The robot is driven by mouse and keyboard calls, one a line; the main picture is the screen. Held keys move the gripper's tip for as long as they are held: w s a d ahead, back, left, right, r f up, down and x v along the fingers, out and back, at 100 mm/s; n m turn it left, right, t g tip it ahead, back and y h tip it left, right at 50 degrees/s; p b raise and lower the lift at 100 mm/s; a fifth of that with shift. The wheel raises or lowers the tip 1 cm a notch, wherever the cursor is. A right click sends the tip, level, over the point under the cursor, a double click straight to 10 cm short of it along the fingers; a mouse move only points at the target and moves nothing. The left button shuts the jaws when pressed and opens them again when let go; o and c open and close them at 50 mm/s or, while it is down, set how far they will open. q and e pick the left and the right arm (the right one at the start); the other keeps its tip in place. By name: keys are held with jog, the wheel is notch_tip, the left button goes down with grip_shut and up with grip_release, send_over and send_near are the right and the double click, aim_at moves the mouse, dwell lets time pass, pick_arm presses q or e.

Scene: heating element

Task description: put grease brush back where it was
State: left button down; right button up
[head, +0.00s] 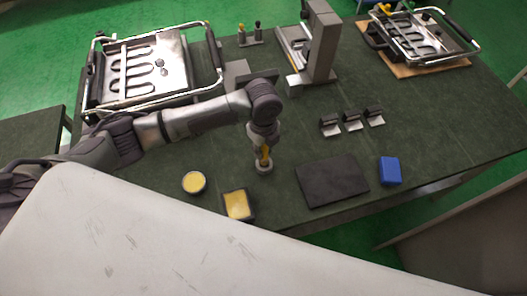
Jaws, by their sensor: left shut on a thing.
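My left gripper (262,140) points down over the middle of the table. A small round pale piece (264,168) shows at the lower end of the brush. I cannot tell whether it is part of the brush or a separate thing on the table. A round tin of yellow grease (194,182) and a square dark tray with yellow contents (238,205) stand to the lower left of the brush. My right gripper is not in view.
On the dark green table (430,120) are a small stand with upright tools (250,38), a grey press (318,45), several black-topped blocks (352,120), a dark mat (332,182) and a blue box (390,170). Framed heating-element fixtures stand at back left (150,65) and right (425,38).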

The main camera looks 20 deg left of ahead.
aim_at(264, 155)
pick_arm(q)
notch_tip(264, 155, down, 2)
jog(key=shift+f+p, duration=0.25)
jog(key=shift+p, duration=0.05)
jog(key=shift+f, duration=0.5)
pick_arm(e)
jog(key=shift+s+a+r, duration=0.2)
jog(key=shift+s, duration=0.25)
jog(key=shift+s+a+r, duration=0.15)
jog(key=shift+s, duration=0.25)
pick_arm(q)
jog(key=c, duration=0.9)
grip_release()
jog(key=shift+c, duration=0.2)
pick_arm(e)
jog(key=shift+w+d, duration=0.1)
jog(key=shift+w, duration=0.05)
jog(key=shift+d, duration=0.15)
pick_arm(q)
jog(key=shift+r, duration=0.3)
notch_tip(264, 155, up, 12)
jog(key=shift+f+b, duration=0.1)
jog(key=shift+b, duration=0.75)
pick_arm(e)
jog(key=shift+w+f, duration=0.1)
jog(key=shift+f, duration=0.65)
